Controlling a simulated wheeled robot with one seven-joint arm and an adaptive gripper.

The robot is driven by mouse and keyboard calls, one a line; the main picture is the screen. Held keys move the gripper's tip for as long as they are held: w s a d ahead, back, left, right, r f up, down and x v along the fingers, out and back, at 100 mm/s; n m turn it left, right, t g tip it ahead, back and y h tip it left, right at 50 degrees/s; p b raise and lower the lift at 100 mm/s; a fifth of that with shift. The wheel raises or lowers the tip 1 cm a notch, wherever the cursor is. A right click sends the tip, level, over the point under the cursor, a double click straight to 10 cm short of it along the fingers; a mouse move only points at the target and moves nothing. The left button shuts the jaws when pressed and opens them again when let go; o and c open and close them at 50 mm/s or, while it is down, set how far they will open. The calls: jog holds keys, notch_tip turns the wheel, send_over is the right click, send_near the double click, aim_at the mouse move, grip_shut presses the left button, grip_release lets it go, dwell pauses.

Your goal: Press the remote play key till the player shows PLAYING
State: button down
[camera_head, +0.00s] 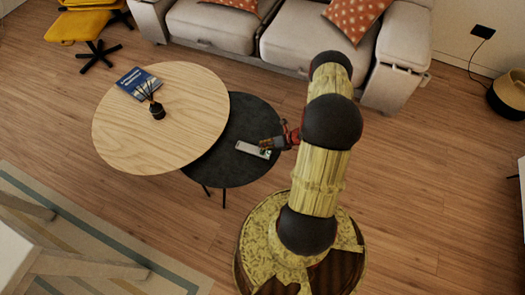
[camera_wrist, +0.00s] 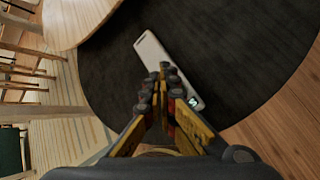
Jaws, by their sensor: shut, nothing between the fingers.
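A slim light grey device (camera_head: 251,149) lies flat on the dark round table (camera_head: 240,112). I cannot tell from its shape whether it is the remote or the player. It also shows in the wrist view (camera_wrist: 152,48), slanting under my fingers, with a small lit green-white mark (camera_wrist: 193,102) near its lower end that is too small to read. My gripper (camera_head: 267,143) is shut and empty over the device's right end. In the wrist view my gripper's fingertips (camera_wrist: 165,70) overlap the device's middle; I cannot tell whether they touch it. The key under them is hidden.
A pale wooden round table (camera_head: 190,90) overlaps the dark table's left side, holding a blue book (camera_head: 138,83) and a small dark reed pot (camera_head: 157,111). A grey sofa (camera_head: 285,45) stands behind. The dark table around the device is clear.

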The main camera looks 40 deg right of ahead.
jog(key=shift+r+p, duration=1.75)
jog(key=shift+r, duration=0.8)
